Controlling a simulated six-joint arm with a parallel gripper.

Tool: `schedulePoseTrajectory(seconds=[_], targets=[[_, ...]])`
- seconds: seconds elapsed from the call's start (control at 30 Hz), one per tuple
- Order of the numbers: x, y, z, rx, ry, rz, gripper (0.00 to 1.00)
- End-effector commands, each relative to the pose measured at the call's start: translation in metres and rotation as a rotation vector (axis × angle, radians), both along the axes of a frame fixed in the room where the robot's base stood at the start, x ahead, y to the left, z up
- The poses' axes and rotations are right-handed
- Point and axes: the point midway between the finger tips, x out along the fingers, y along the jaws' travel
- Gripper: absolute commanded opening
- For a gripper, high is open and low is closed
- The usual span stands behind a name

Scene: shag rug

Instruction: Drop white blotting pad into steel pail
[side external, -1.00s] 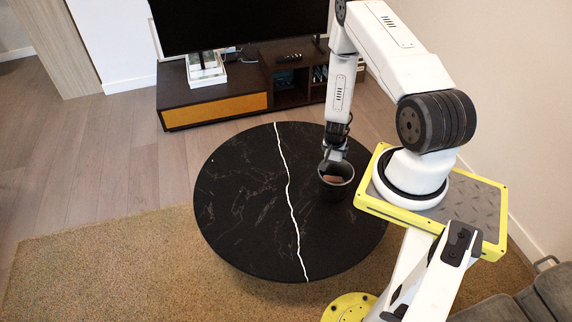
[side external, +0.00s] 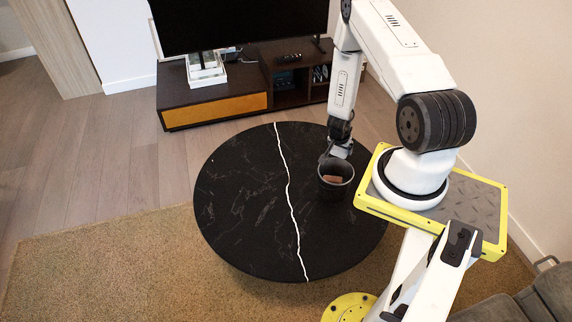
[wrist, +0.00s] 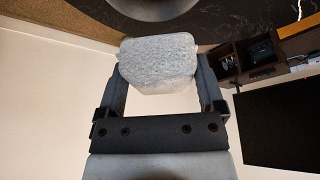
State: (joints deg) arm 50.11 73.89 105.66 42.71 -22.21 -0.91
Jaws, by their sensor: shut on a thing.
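The pail (side external: 335,190) looks dark grey, stands upright on the round black table and has an open top. My gripper (side external: 336,154) is just above and behind the pail's rim in the side view. In the wrist view my gripper (wrist: 160,78) is shut on the blotting pad (wrist: 160,62), a whitish-grey, rough-textured block between the two fingers. In the side view the pad is small and partly hidden by the fingers. The pad appears to be above the rim, outside the pail's interior.
A brown block (side external: 332,179) shows inside the pail. The round black table (side external: 240,210) with a white vein is otherwise bare. A low TV stand (side external: 215,100) with a television (side external: 240,20) is behind it. A brown shag rug (side external: 100,260) lies below.

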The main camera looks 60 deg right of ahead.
Motion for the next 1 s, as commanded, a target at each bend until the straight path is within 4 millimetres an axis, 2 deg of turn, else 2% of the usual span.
schedulePoseTrajectory(seconds=[0.4,0.87,0.9,0.93,1.0], targets=[[0.0,0.0,-0.036,0.0,0.0,0.001,0.4],[0.0,0.0,-0.043,-0.001,-0.001,0.0,0.4],[0.0,0.0,-0.043,-0.001,-0.001,0.0,0.91],[0.0,0.0,-0.043,-0.001,-0.001,0.0,1.0],[0.0,0.0,-0.043,-0.001,-0.001,0.0,1.0]])
